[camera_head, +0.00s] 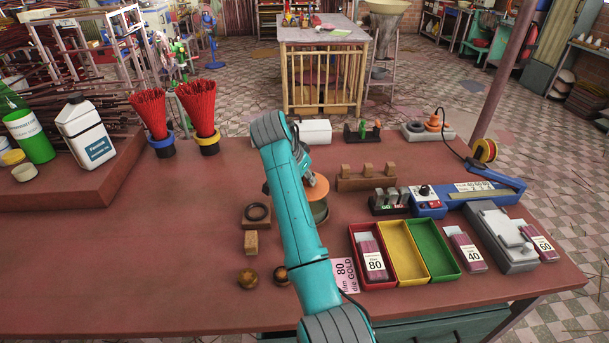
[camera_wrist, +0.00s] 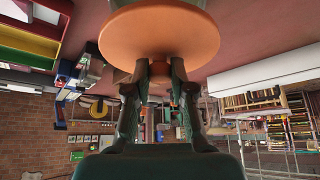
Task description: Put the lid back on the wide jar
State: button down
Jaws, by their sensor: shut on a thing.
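The lid is an orange disc (camera_head: 318,188), partly hidden behind my arm in the head view. In the wrist view the lid (camera_wrist: 160,35) fills the upper middle, level across the picture. My gripper (camera_wrist: 160,70) has both fingers closed in at the lid's centre, on its knob, which the fingers mostly hide. The wide jar (camera_head: 319,210), with a dull green body, stands on the table directly below the lid, its left side hidden by my arm. I cannot tell whether the lid touches the jar's rim.
A block with a black ring (camera_head: 257,213) and a small wooden block (camera_head: 251,243) stand left of my arm. Round brown pieces (camera_head: 247,278) lie in front. Red, yellow and green trays (camera_head: 404,252) stand to the right, a wooden rack (camera_head: 366,183) behind. The table's left middle is clear.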

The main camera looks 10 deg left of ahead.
jog(key=shift+d+f, duration=0.1)
jog(key=shift+f, duration=2.6)
jog(key=shift+f, duration=0.15)
dwell(0.3)
jog(key=shift+c, duration=2.2)
grip_release()
jog(key=shift+r, duration=3.5)
